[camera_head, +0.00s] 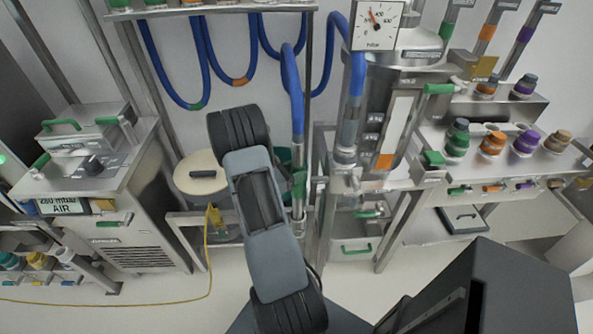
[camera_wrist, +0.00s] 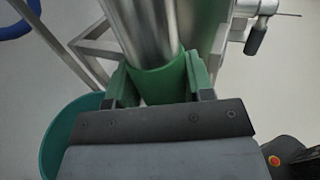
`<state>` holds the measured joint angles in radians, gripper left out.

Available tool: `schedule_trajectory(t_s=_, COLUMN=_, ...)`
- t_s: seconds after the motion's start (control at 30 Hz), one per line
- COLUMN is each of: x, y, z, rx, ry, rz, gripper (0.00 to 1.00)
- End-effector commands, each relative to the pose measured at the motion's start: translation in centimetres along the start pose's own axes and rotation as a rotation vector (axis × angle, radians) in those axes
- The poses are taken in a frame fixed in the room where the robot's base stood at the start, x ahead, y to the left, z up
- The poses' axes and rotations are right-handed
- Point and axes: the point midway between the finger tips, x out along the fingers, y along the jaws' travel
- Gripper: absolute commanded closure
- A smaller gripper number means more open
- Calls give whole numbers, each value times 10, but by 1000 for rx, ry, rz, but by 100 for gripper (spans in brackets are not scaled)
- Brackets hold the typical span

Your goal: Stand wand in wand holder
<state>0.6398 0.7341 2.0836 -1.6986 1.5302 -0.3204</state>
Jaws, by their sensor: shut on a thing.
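The wand (camera_wrist: 145,35) is a shiny metal tube with a green band, seen close up in the wrist view. My gripper (camera_wrist: 160,80) is shut on it at the green band, with one green-padded finger on each side. In the head view the wand (camera_head: 298,125) hangs nearly upright at the end of a blue hose, right of my arm. My arm hides much of the gripper there. A teal round container (camera_wrist: 68,130) stands beside and below the wand in the wrist view. I cannot tell which fixture is the wand holder.
A metal cabinet (camera_head: 140,225) stands at left, and a round cream lid (camera_head: 200,172) lies near my arm. A steel frame and gauge (camera_head: 377,25) are right of the wand. A shelf with coloured knobs (camera_head: 492,143) is farther right. A yellow cable (camera_head: 207,265) crosses open floor.

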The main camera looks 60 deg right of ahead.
Motion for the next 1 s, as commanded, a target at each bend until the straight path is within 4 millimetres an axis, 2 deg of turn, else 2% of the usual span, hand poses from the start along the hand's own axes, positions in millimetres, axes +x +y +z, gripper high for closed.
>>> schedule_trajectory(t_s=1.0, x=0, y=0, z=-24, rx=1, ry=-2, rz=0, gripper=100)
